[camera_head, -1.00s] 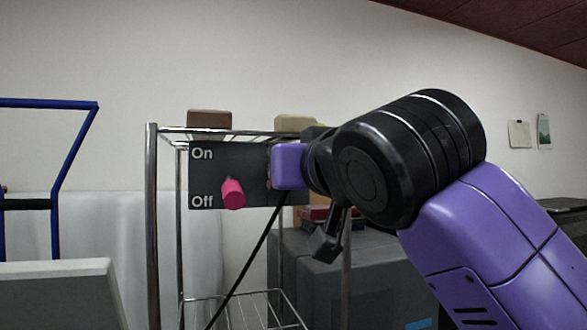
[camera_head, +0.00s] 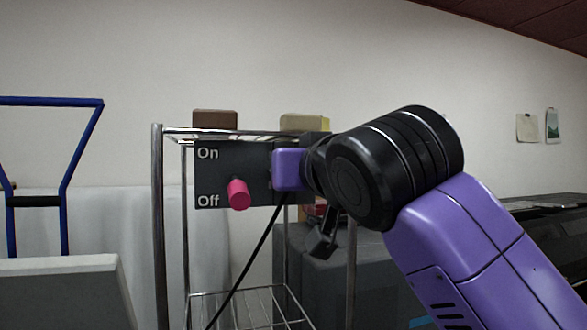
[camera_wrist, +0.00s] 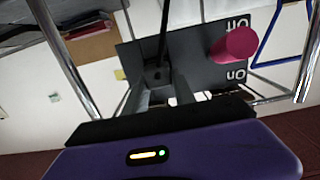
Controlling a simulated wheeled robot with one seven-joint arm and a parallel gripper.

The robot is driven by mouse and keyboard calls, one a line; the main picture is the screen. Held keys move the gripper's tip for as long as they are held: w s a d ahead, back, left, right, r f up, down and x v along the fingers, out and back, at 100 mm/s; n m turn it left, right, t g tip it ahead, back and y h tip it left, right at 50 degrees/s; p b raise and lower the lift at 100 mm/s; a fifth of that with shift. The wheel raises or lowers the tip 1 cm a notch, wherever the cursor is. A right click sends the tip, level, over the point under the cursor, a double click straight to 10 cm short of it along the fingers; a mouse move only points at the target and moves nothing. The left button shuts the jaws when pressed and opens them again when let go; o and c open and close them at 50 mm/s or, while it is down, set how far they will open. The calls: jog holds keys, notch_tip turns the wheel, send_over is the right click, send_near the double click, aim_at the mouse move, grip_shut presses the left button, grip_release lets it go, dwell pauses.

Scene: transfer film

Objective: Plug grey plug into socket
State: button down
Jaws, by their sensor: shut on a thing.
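The dark grey socket panel (camera_head: 222,175) hangs upright on a wire rack, with "On" and "Off" printed on it and a pink switch (camera_head: 238,194) pointing down at "Off". My gripper (camera_head: 283,168) is at the panel's right end. In the wrist view my gripper (camera_wrist: 158,88) is shut on the dark grey plug (camera_wrist: 156,75). The black cable (camera_head: 247,258) runs from the plug down and to the left. The plug is very close to the panel. The socket opening is hidden, so I cannot tell whether the plug is in it.
The metal rack (camera_head: 157,230) carries a brown box (camera_head: 215,119) and a beige box (camera_head: 304,122) on top. A dark grey machine (camera_head: 325,265) stands behind on the right. A blue frame (camera_head: 80,150) is at the left.

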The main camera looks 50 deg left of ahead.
jog(key=shift+w+a+p, duration=0.25)
jog(key=shift+a+p, duration=0.1)
jog(key=shift+a, duration=0.2)
jog(key=c, duration=0.9)
grip_release()
jog(key=shift+c, duration=0.2)
jog(key=b+v, duration=0.3)
jog(key=v, duration=0.4)
jog(key=shift+d, duration=0.4)
jog(key=shift+s, duration=0.15)
